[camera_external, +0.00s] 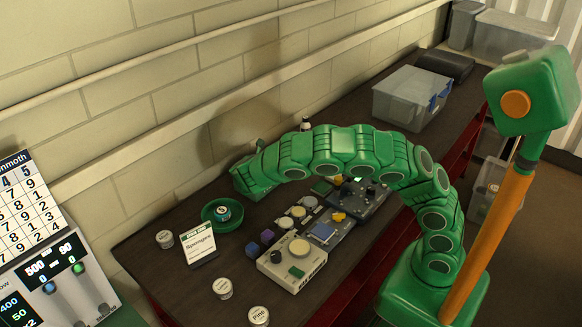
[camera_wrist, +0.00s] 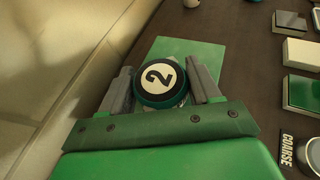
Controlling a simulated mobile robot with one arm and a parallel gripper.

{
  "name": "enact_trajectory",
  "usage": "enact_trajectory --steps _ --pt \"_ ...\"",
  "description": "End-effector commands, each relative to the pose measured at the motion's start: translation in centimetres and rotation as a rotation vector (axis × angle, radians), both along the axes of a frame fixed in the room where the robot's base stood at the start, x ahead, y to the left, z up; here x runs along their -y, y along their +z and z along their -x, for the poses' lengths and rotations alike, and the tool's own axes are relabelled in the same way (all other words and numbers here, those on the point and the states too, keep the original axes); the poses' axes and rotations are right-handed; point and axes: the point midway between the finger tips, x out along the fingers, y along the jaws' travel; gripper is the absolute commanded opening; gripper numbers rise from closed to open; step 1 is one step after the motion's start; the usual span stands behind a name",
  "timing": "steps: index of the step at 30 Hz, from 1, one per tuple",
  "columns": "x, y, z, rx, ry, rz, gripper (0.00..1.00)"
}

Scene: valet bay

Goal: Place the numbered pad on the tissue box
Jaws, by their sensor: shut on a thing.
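The numbered pad (camera_wrist: 159,82) is a round teal disc with a black "2" on a white face. In the wrist view it sits between the grey fingers of my gripper (camera_wrist: 163,84), which are shut on it. In the external view my gripper (camera_external: 246,180) is over the back of the bench near the wall; the pad is hidden there. A flat green rectangular surface (camera_wrist: 188,50) shows just beyond and partly behind the pad. I cannot tell whether this is the tissue box, or whether the pad touches it.
A green dish (camera_external: 207,222) holding a round tin and a small sign card (camera_external: 198,243) stand left of my gripper. A beige device (camera_external: 292,262), small blocks and a dark device (camera_external: 358,198) crowd the bench middle. A clear bin (camera_external: 408,97) stands farther back. The wall is close behind.

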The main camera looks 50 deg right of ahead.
Motion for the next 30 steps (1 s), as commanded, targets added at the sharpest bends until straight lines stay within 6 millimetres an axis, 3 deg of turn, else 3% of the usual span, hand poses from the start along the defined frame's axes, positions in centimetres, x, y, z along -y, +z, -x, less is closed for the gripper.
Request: enact_trajectory --steps 3,14,15,19,30 --pt "0.01 -1.1 0.02 -0.001 -0.001 0.001 0.33" --pt "0.01 -1.31 0.0 0.0 0.0 0.0 0.33" --pt "0.01 -1.33 0.01 0.0 0.0 0.0 0.65" --pt "0.0 -1.3 0.02 0.001 0.0 0.0 0.85" --pt "-0.01 -1.0 0.03 0.001 -0.001 -0.002 0.88"
